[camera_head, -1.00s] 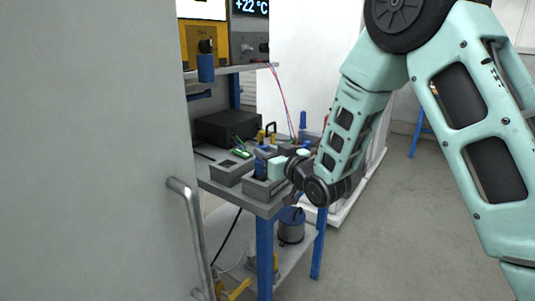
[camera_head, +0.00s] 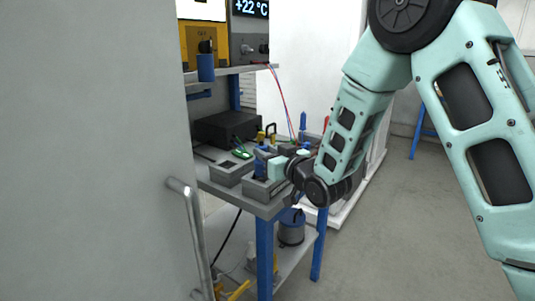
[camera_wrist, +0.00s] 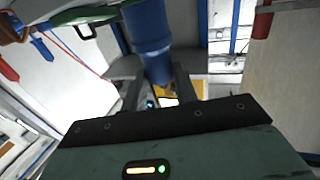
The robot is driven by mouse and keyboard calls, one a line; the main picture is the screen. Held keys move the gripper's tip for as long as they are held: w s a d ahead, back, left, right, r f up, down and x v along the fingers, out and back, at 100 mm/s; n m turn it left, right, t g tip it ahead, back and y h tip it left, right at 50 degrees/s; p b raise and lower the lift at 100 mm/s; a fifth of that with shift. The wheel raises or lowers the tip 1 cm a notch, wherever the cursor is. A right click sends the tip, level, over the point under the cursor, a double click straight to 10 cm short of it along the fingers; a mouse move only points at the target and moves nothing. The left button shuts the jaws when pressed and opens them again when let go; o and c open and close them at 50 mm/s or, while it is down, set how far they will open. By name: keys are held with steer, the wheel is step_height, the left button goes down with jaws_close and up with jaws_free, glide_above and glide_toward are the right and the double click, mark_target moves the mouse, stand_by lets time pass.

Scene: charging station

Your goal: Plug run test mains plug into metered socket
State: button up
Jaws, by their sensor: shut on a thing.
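My gripper (camera_head: 275,168) is low over the front of the grey bench top. In the wrist view, its two grey fingers (camera_wrist: 154,82) are closed on a blue cylindrical body (camera_wrist: 150,30), which looks like the mains plug. In the head view, a blue part of this plug (camera_head: 261,163) shows just left of the gripper, at the grey blocks. I cannot tell whether it touches them. A yellow panel (camera_head: 189,45) on the upper shelf has a blue cylindrical fitting (camera_head: 206,68) at its front. I cannot tell for sure which fitting is the metered socket.
A pale door (camera_head: 90,150) with a metal handle (camera_head: 192,230) fills the left. Grey blocks (camera_head: 226,174), a black box (camera_head: 226,127) and small tools crowd the bench (camera_head: 265,208). The shelf (camera_head: 232,69) overhangs the back. Open floor (camera_head: 400,230) lies right.

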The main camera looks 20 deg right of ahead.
mark_target(259, 168)
steer(key=shift+f+b, duration=1.55)
steer(key=shift+b, duration=0.1)
steer(key=o, duration=1.1)
steer(key=shift+c, duration=0.2)
